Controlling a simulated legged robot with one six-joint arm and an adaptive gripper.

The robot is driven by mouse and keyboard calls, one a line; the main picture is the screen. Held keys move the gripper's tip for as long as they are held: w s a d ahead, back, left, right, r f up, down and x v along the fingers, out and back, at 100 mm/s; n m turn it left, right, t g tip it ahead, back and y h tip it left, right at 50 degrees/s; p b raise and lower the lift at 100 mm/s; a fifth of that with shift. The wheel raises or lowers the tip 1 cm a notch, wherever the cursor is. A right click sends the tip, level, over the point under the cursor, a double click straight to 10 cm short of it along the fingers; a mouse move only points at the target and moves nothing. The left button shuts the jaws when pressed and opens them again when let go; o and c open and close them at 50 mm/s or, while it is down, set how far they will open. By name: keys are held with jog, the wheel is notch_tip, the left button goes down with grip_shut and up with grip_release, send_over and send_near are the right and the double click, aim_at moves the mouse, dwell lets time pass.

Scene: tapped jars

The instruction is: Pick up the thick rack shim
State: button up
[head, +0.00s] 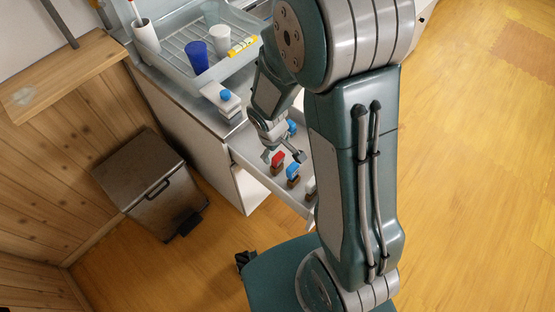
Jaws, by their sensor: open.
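No object stands out for certain as the thick rack shim; I cannot tell which one it is. The open drawer (246,158) holds several small brown-based pieces, including one with a red top (278,158) and one with a blue top (293,170). Another blue-topped piece (292,127) stands farther back, partly behind my gripper. My gripper (283,154) is open over the drawer, its fingers pointing down close to the red-topped piece. Whether it touches that piece is unclear. My arm hides the drawer's right part.
A pale dish rack (180,60) on the counter holds a blue cup (197,57) and a white cup (220,40). A yellow bar (242,46) lies at its edge. A blue-capped box (221,99) stands in front. A dark bin (152,185) is left on the floor.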

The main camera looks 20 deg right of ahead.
aim_at(279, 157)
jog(key=f, duration=0.5)
jog(key=w+d+f, duration=0.1)
jog(key=f, duration=0.2)
jog(key=shift+d, duration=0.1)
jog(key=shift+s, duration=0.1)
jog(key=c, duration=1.1)
